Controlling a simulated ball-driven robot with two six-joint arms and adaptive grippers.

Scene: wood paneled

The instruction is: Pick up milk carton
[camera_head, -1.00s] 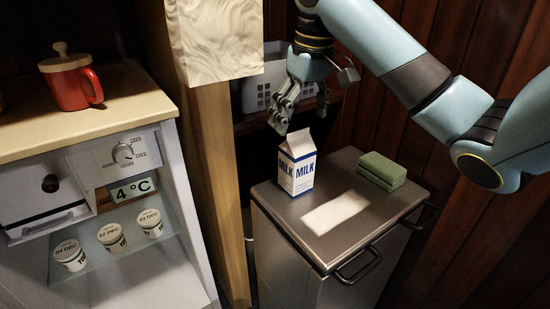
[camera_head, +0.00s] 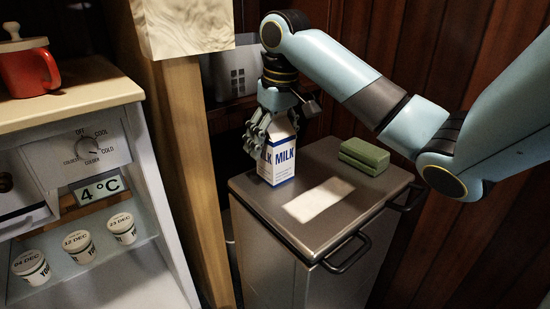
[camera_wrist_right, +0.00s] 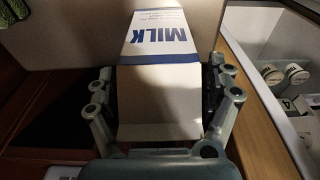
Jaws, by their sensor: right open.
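The milk carton (camera_head: 282,163), white with blue bands and the word MILK, stands upright on the dark metal top of a cabinet (camera_head: 262,208). My right gripper (camera_head: 271,135) is lowered over it from behind and above, with fingers around its upper part. In the right wrist view the carton (camera_wrist_right: 157,42) lies between the two open fingers of the gripper (camera_wrist_right: 160,100), one on each side. I cannot tell whether either finger touches it. My left gripper is in neither view.
A green sponge (camera_head: 364,156) and a pale rectangle (camera_head: 318,199) are on the cabinet top, right of the carton. A wooden post (camera_head: 190,170) stands close on the left. Beyond it is an open fridge with several cups and a red mug (camera_head: 30,72) on top.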

